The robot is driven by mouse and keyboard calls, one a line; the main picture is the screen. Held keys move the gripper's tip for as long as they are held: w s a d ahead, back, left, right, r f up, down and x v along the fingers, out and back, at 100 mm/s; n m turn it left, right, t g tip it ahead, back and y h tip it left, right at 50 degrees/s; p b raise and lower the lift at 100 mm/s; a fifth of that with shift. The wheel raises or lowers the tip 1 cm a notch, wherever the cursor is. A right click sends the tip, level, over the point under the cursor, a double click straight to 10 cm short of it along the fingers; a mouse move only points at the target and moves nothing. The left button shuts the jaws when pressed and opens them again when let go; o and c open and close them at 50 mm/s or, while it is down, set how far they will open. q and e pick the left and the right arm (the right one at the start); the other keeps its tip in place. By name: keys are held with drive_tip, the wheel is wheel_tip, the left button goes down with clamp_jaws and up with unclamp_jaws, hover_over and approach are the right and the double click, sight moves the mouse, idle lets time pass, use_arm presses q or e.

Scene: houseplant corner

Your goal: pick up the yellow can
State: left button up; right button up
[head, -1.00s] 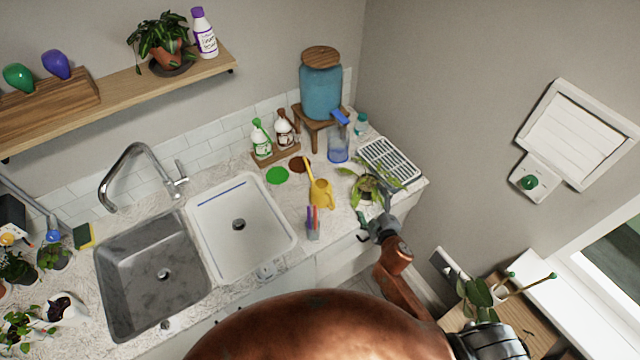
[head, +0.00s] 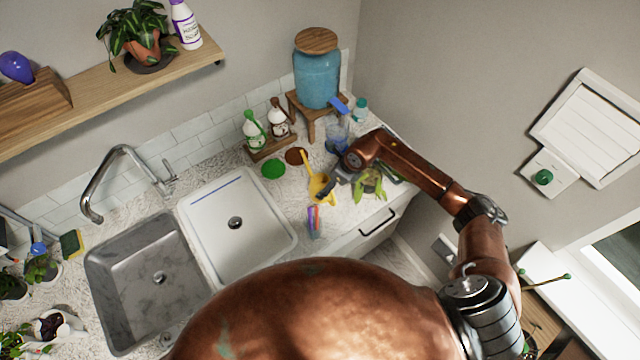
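The yellow can (head: 317,184) is a small watering can with a long thin part pointing up and back. It stands on the speckled counter to the right of the white sink basin. My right gripper (head: 329,190) is at the can's right side, its dark fingers overlapping the can's right edge in the head view. The fingers are small and partly merge with the can, so I cannot tell whether they touch it or how far apart they are. My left gripper is not in view.
A cup of coloured pens (head: 314,222) stands in front of the can. A leafy plant (head: 370,184) is under my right forearm. Behind are a green disc (head: 273,168), a brown disc (head: 296,156), two bottles and a blue dispenser (head: 317,78). The white basin (head: 262,245) is left.

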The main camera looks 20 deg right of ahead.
sight(318, 180)
drive_tip(key=shift+w+a+f, duration=0.1)
drive_tip(key=shift+a+f, duration=0.15)
drive_tip(key=shift+f, duration=0.1)
drive_tip(key=p+x, duration=0.2)
drive_tip(key=x, duration=0.3)
drive_tip(key=shift+f, duration=0.15)
drive_tip(key=shift+w+a+f, duration=0.1)
drive_tip(key=shift+f, duration=0.4)
drive_tip(key=shift+c, duration=0.6)
drive_tip(key=c, duration=1.2)
drive_tip(key=shift+r, duration=0.1)
